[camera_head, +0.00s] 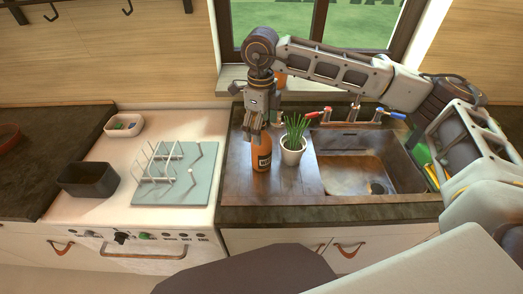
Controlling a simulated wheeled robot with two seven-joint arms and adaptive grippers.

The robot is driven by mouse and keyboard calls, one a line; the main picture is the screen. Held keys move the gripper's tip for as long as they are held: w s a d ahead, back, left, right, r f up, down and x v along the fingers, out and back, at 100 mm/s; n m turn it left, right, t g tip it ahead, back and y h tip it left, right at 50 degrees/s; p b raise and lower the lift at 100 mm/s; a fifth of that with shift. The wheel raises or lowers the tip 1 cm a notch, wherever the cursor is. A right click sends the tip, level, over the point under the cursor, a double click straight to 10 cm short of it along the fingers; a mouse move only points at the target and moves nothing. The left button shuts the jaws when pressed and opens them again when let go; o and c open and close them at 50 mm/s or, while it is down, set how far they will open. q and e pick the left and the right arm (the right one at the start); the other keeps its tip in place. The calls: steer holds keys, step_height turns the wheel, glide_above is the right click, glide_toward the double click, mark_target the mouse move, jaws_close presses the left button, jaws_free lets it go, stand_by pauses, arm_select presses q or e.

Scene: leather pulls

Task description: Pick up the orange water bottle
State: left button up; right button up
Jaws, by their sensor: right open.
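The orange water bottle (262,155) stands upright on the dark wooden counter, left of the sink. It has a dark label on its side, and its top is hidden behind my right gripper. My right gripper (256,127) points down from above at the bottle's top, with its fingers open. I cannot tell whether the fingers touch the bottle. My left gripper is not in view.
A white pot with a green plant (292,142) stands close to the right of the bottle. The sink (345,172) with its faucet lies further right. A dish rack on a pale mat (178,190), a black container (88,180) and a small white bowl (124,125) are on the left.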

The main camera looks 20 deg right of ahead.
mark_target(262, 146)
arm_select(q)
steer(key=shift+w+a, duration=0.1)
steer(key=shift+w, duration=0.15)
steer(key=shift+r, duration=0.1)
arm_select(e)
steer(key=shift+f, duration=0.2)
steer(key=shift+d+f, duration=0.1)
steer(key=shift+f, duration=0.55)
steer(key=shift+w+f+p, duration=0.15)
steer(key=shift+f+p, duration=0.35)
steer(key=shift+f, duration=1.3)
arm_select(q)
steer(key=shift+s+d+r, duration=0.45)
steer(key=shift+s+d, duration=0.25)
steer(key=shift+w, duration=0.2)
arm_select(e)
steer(key=c, duration=1.6)
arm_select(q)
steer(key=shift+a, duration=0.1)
arm_select(e)
steer(key=shift+o, duration=0.2)
